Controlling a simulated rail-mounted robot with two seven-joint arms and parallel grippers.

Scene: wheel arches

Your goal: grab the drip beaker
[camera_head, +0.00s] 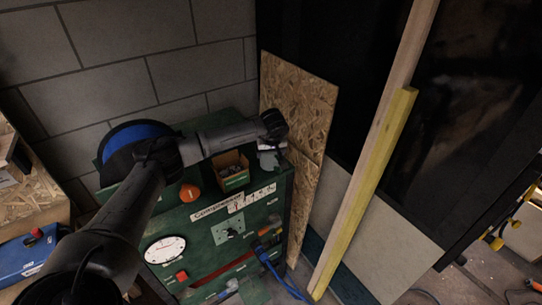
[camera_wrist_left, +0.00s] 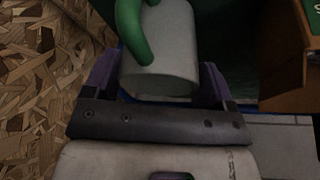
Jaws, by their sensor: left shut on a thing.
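The drip beaker is a pale grey cylinder (camera_wrist_left: 165,62) with a curved green part at its mouth in the left wrist view. It sits between the two purple fingers of my left gripper (camera_wrist_left: 156,84), which is shut on it. In the head view the beaker (camera_head: 268,160) shows small and grey at the right end of the green compressor top (camera_head: 228,197). My left gripper (camera_head: 271,142) reaches down to it from above, and its fingers are hard to make out there. My right gripper is not in view.
An open cardboard box (camera_head: 232,172) stands just left of the beaker, with an orange object (camera_head: 190,193) further left. A chipboard panel (camera_head: 310,100) rises close on the right. Long timber beams (camera_head: 365,190) lean beyond it.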

